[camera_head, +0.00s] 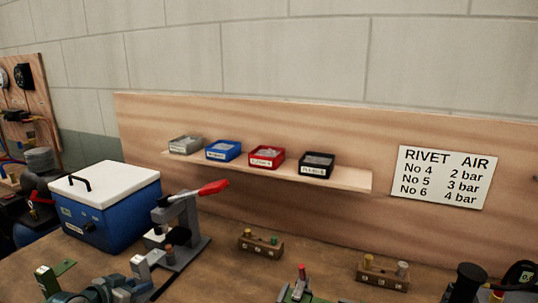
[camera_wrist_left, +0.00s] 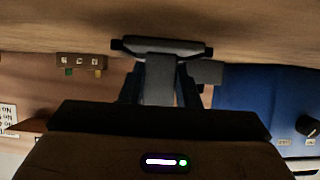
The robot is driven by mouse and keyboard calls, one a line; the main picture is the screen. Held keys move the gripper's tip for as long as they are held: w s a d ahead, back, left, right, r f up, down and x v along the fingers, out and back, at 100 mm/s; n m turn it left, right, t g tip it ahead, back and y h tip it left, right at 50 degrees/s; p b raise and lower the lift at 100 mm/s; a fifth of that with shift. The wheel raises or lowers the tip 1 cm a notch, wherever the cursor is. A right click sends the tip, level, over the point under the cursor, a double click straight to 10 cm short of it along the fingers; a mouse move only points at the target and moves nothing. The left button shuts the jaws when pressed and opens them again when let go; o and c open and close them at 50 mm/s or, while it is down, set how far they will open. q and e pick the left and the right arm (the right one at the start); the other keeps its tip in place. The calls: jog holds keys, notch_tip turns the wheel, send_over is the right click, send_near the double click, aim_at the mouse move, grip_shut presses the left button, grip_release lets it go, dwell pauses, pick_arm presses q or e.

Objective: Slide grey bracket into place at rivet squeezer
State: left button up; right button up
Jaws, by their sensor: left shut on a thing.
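The rivet squeezer (camera_head: 180,222), a grey press with a red lever handle, stands on the bench left of centre in the head view. My left gripper (camera_head: 122,288) is low at the left, just in front of the squeezer. In the left wrist view my left gripper (camera_wrist_left: 160,85) is shut, with the grey bracket (camera_wrist_left: 158,70) between its dark fingers. In the head view a grey upright piece (camera_head: 140,267) beside the squeezer's base appears to be the bracket. Whether it touches the squeezer cannot be told. My right gripper is not in view.
A blue box with a white lid (camera_head: 105,205) stands behind and left of the squeezer. A wooden block with small fittings (camera_head: 260,244) is to its right, another (camera_head: 383,272) farther right. A green fixture (camera_head: 297,291) is at the front. Small bins (camera_head: 267,157) line a shelf.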

aim_at(148, 275)
pick_arm(q)
jog(key=shift+w+d, duration=0.2)
jog(key=shift+w, duration=0.3)
jog(key=shift+w+d, duration=0.2)
jog(key=shift+w, duration=0.3)
jog(key=shift+w+d, duration=0.3)
jog(key=shift+w, duration=0.45)
jog(key=shift+w+d, duration=0.25)
jog(key=shift+w, duration=0.3)
jog(key=o, duration=1)
jog(key=shift+c, duration=0.2)
